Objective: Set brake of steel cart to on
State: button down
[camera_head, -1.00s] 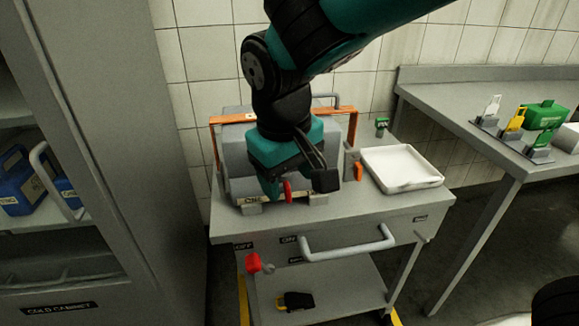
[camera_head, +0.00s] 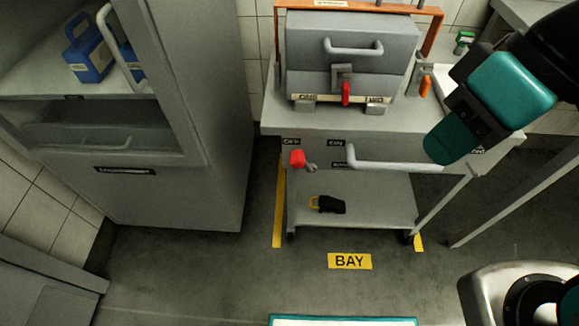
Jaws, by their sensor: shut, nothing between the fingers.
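The steel cart (camera_head: 385,204) stands in the middle of the view, at the floor sign "BAY" (camera_head: 350,261). Its brake lever has a red knob (camera_head: 297,158) at the cart's front left, just under the "OFF" label (camera_head: 291,142). The "ON" label (camera_head: 335,142) is to the right of the knob. My gripper (camera_head: 450,142) is shut and empty, in front of the cart's right side, well to the right of the brake knob and apart from it.
A grey box with a red lever (camera_head: 346,93) sits on the cart top. A handle bar (camera_head: 399,165) crosses the cart's front. A black and yellow item (camera_head: 328,205) lies on the lower shelf. A grey cabinet (camera_head: 170,195) stands at left. The floor in front is clear.

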aim_at(298, 160)
jog(key=z, duration=2.3)
jog(key=k, duration=1.9)
jog(key=u, duration=0.7)
